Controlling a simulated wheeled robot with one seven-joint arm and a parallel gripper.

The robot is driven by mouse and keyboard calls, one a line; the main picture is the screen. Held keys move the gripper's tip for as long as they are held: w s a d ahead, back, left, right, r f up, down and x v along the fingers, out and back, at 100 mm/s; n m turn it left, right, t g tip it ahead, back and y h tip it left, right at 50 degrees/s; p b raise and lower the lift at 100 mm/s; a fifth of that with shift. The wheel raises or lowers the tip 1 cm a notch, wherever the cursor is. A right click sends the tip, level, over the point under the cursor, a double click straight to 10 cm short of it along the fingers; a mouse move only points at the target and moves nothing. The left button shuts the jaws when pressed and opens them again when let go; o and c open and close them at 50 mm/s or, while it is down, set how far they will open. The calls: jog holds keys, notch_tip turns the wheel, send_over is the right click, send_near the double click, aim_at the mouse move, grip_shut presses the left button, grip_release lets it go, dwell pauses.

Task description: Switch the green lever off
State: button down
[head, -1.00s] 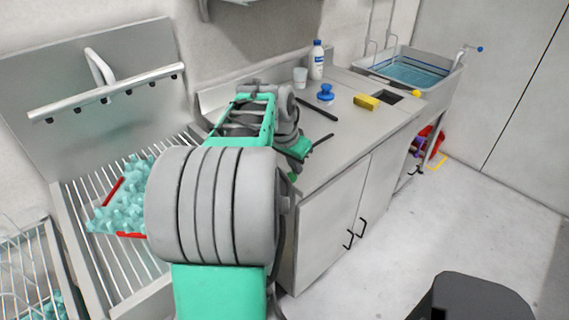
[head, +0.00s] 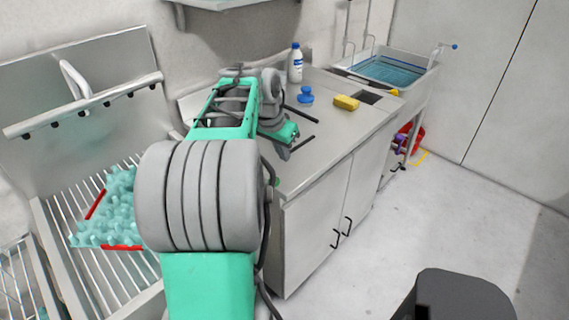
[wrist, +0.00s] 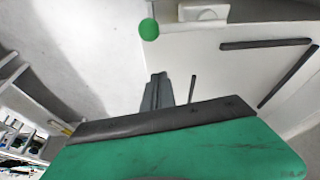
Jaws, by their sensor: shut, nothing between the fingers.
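A round green knob (wrist: 149,29) shows near the top middle of the wrist view, at the edge of a white panel; it looks like the green lever's end. A small green spot (head: 276,182) shows in the head view at the cabinet's left corner, beside my arm; I cannot tell if it is the same knob. The lever's position cannot be read. My gripper (head: 316,129) is over the counter, its two dark fingers meeting at the tips, empty. In the wrist view the fingertips (wrist: 314,43) lie at the right edge, well apart from the knob.
The counter (head: 330,135) carries a white bottle (head: 295,64), a blue item (head: 306,96) and a yellow sponge (head: 346,103). A sink (head: 432,72) stands beyond. A teal egg tray (head: 120,208) lies on the left rack. The floor (head: 430,215) at right is open.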

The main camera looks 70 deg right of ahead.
jog(key=v, duration=0.6)
jog(key=shift+a+r, duration=0.1)
jog(key=shift+a, duration=0.05)
jog(key=w+a+f+n+t, duration=0.35)
jog(key=w+a+n, duration=0.75)
jog(key=w+a, duration=1.05)
jog(key=s+a+f+n+y, duration=0.1)
jog(key=a+f+n, duration=0.1)
jog(key=a, duration=0.6)
jog(key=s+a+f+n+y, duration=0.1)
jog(key=a+f+n, duration=0.2)
jog(key=a, duration=0.6)
jog(key=s+a+f+n+t+y, duration=0.1)
jog(key=a+f+n, duration=0.1)
jog(key=a+n, duration=0.3)
jog(key=a, duration=0.4)
jog(key=shift+f+n+y, duration=0.3)
jog(key=shift+f+y, duration=0.05)
jog(key=shift+y, duration=0.05)
jog(key=shift+a, duration=0.1)
